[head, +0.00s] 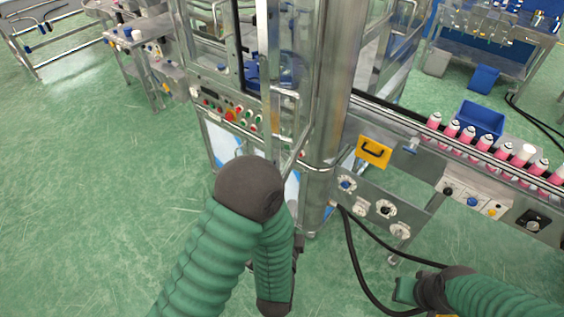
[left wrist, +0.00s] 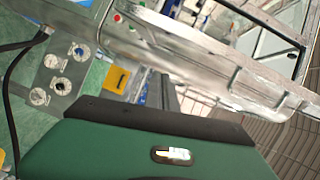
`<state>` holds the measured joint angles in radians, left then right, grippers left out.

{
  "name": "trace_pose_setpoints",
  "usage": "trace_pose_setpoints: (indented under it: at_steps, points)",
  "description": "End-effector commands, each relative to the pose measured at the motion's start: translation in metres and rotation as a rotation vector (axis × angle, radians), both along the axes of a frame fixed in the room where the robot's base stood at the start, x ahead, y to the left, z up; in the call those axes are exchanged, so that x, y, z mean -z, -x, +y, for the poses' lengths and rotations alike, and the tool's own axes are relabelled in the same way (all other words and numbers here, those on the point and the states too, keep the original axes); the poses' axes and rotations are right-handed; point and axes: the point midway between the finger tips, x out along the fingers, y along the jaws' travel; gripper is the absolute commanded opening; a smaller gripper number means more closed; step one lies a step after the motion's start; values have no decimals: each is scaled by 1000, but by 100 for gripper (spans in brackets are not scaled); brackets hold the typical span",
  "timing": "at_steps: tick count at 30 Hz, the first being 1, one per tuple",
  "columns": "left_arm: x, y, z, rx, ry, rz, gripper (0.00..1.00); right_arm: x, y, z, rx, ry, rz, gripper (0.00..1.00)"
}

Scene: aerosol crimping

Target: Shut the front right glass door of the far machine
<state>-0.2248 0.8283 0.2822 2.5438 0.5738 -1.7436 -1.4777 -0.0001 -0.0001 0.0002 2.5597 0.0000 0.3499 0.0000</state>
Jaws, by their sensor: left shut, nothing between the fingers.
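The far machine (head: 225,112) is a steel-framed cabinet with a button panel. Its front right glass door (head: 290,75) appears swung out towards me, seen nearly edge-on, with a bar handle (head: 284,112). In the left wrist view a steel door frame (left wrist: 185,65) runs diagonally across the top. My left gripper (head: 297,247) is shut and empty, low in front of the machine and mostly hidden behind my green forearm. I cannot tell whether it touches the door.
A conveyor (head: 400,125) carrying several pink cans (head: 468,134) runs right from the machine's corner post. Black cables (head: 355,265) hang to the floor below. A blue bin (head: 480,120) stands behind the cans. The green floor (head: 90,180) at left is clear.

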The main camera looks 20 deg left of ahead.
Motion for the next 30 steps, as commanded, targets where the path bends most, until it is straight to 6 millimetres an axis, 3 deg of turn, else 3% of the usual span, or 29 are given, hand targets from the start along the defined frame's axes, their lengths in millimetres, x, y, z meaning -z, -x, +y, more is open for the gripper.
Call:
trace_pose_setpoints:
  at_steps: [1,5,8,15,18,25,30]
  points:
    - [-13,6,-1,-2,-68,-30,0,-10,0,0,0,0,0,30]
    - [-24,12,-1,-13,-168,-87,0,-9,0,0,0,0,1,30]
    - [-20,8,0,-18,-170,-95,0,5,0,0,1,0,1,30]
    - [-14,-14,5,-16,-169,-99,0,59,1,0,0,0,1,30]
    - [-21,-38,9,-20,-169,-96,0,59,1,0,0,0,1,30]
    - [-27,-88,16,-17,-169,-91,0,39,0,0,0,0,0,30]
    - [-27,-89,44,-17,-172,-90,0,31,0,0,0,0,0,30]
